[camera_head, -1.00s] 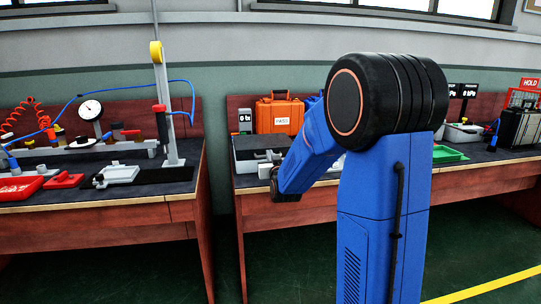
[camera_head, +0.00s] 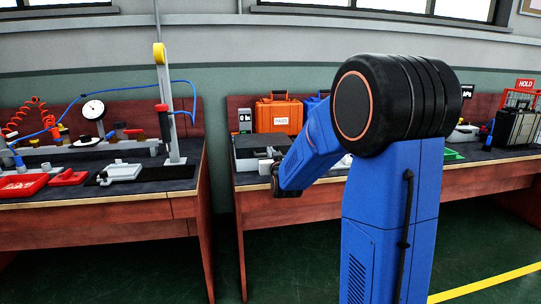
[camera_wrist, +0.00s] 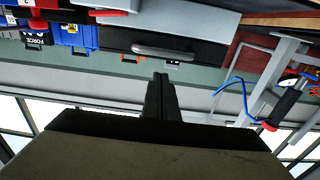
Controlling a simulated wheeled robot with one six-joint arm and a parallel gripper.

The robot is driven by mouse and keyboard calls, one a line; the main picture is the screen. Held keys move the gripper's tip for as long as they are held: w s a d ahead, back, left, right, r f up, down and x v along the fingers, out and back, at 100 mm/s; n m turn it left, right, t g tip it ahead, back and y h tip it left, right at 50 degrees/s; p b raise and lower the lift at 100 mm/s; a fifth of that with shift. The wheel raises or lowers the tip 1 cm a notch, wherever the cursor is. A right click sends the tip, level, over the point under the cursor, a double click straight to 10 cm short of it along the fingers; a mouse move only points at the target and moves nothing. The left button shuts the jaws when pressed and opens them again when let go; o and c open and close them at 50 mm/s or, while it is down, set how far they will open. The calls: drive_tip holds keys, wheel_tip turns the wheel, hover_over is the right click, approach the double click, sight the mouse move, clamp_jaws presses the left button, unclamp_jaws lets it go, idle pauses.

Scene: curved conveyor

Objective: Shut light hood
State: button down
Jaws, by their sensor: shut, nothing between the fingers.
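A low grey box with a dark panel and a bar handle, which looks like the light hood, sits on the right bench (camera_head: 250,190), partly behind my arm in the head view. In the wrist view, which is upside down, the dark panel with its handle (camera_wrist: 165,48) is just beyond my fingertips, with a light grey panel (camera_wrist: 180,20) next to it. I cannot tell how far the hood is open. My gripper (camera_wrist: 161,80) is shut and empty, close to the handle but apparently apart from it. In the head view the fingers are small and unclear near the box.
An orange case (camera_head: 279,114) stands behind the box, with a small display (camera_head: 244,120) beside it. A blue case (camera_wrist: 72,35) shows in the wrist view. The left bench (camera_head: 90,215) holds a gauge (camera_head: 93,109), a post and red trays. A gap separates the benches.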

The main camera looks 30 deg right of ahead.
drive_tip(key=s+a+f, duration=0.1)
drive_tip(key=s+f, duration=0.4)
drive_tip(key=f, duration=0.1)
drive_tip(key=shift+a+f, duration=0.15)
drive_tip(key=shift+f, duration=0.1)
drive_tip(key=s+a+f+n+g+y, duration=0.1)
drive_tip(key=s+a+g, duration=0.3)
drive_tip(key=s, duration=1)
drive_tip(key=s+a+f+n+g+y, duration=0.1)
drive_tip(key=s+a+g, duration=0.3)
drive_tip(key=s, duration=1.1)
drive_tip(key=s+a+f+n+g+y, duration=0.1)
drive_tip(key=s+a+g+y, duration=0.2)
drive_tip(key=s+a, duration=0.4)
drive_tip(key=s+g, duration=0.1)
drive_tip(key=s, duration=0.6)
drive_tip(key=shift+s+f+g, duration=0.3)
drive_tip(key=shift+f+g, duration=0.05)
drive_tip(key=shift+g, duration=0.05)
drive_tip(key=shift+d, duration=0.1)
